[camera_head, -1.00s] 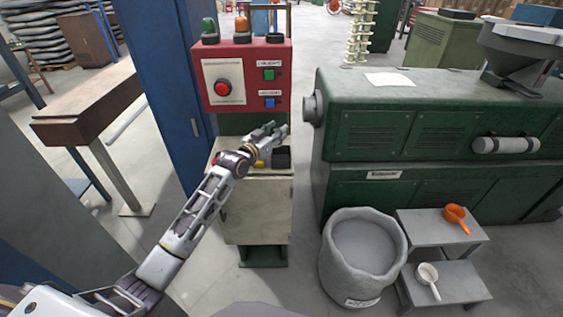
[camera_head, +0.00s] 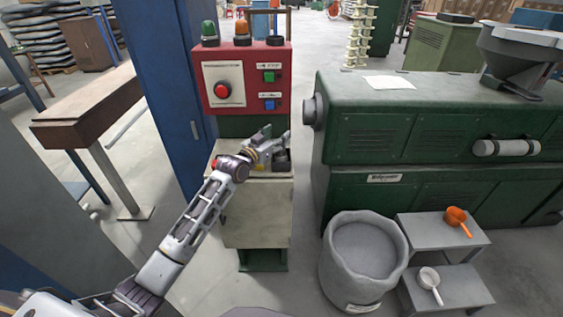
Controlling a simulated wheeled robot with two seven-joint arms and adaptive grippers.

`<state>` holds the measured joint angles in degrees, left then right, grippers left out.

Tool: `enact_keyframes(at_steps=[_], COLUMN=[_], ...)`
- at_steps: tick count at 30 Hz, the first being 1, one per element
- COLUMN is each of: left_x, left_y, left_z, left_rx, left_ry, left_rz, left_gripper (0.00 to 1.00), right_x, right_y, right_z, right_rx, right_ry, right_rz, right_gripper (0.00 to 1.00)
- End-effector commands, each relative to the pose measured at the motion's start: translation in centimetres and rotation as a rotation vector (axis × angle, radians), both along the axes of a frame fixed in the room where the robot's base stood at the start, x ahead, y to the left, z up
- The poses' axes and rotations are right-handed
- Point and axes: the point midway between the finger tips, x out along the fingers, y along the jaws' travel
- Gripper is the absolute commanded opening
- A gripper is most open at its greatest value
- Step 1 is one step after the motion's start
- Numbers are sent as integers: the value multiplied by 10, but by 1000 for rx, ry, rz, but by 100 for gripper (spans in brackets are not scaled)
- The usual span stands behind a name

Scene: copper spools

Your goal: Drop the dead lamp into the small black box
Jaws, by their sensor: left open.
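The small black box (camera_head: 282,161) stands on the ledge of the cabinet under the red control panel, partly hidden by my left gripper. My left gripper (camera_head: 277,136) is open just above and beside the box, its fingers pointing up and to the right. I cannot make out a dead lamp for sure. On the panel top stand a green lamp (camera_head: 208,31), an amber lamp (camera_head: 242,31) and a dark, low fitting (camera_head: 275,40) with no coloured dome. My right gripper is not in view.
The red panel (camera_head: 247,78) with its red, green and blue buttons stands close behind the gripper. A blue cabinet (camera_head: 166,75) rises at left and a green machine (camera_head: 420,130) at right. A grey sack (camera_head: 362,275) and steps stand on the floor.

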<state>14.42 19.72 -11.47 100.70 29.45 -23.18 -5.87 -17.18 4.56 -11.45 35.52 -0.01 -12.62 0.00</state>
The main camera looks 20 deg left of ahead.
Motion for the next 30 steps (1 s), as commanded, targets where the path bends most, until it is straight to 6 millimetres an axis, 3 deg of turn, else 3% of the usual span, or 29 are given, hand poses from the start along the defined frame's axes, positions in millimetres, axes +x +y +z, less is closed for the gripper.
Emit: enact_keyframes(at_steps=[11,30], left_x=[0,0], left_y=[0,0], left_z=[10,89], left_rx=[0,1], left_ry=[-2,-1], left_rz=[0,0], left_gripper=[60,60], right_x=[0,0], right_y=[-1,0], right_z=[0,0], right_rx=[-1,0], right_ry=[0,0], right_rz=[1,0], right_gripper=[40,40])
